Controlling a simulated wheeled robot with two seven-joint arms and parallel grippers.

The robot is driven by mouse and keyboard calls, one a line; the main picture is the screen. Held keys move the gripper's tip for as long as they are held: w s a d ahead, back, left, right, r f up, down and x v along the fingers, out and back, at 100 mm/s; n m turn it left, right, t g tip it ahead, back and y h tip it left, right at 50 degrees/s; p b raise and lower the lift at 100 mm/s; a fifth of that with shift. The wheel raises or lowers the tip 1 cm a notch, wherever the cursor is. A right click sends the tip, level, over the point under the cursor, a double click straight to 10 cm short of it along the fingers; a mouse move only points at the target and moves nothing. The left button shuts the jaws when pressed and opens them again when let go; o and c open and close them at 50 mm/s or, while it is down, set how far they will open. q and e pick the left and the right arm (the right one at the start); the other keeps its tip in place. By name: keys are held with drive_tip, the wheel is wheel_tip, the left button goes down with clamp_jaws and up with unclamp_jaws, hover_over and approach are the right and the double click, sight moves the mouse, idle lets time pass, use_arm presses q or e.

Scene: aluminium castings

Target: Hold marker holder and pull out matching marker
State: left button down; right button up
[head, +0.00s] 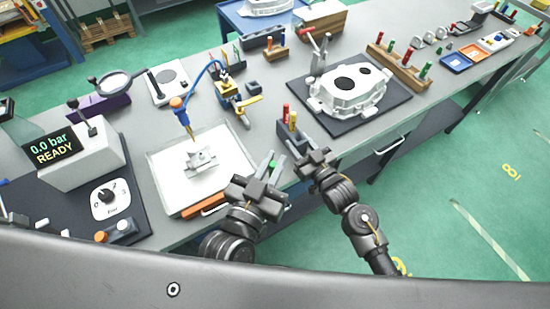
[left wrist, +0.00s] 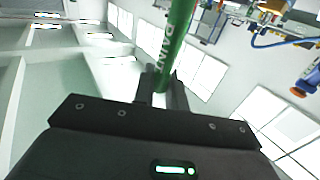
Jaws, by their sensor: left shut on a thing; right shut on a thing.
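My left gripper (head: 262,178) is shut on a green marker (head: 273,164), held above the bench near its front edge. In the left wrist view the green marker (left wrist: 176,42) rises upright from between the fingers, with white lettering on its side. My right gripper (head: 309,157) is shut on the small marker holder (head: 290,133), whose lower part it partly hides. A red marker (head: 286,113) and a yellow-topped marker (head: 293,118) stand in the holder. The green marker is apart from the holder, to its lower left.
A white tray (head: 165,163) with a small casting (head: 201,161) lies left of the left gripper. A large casting (head: 347,90) sits on a dark mat right of the holder. A wooden rack (head: 400,68) with several markers stands farther right.

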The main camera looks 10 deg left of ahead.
drive_tip(key=o, duration=1.1)
drive_tip(key=v, duration=1.2)
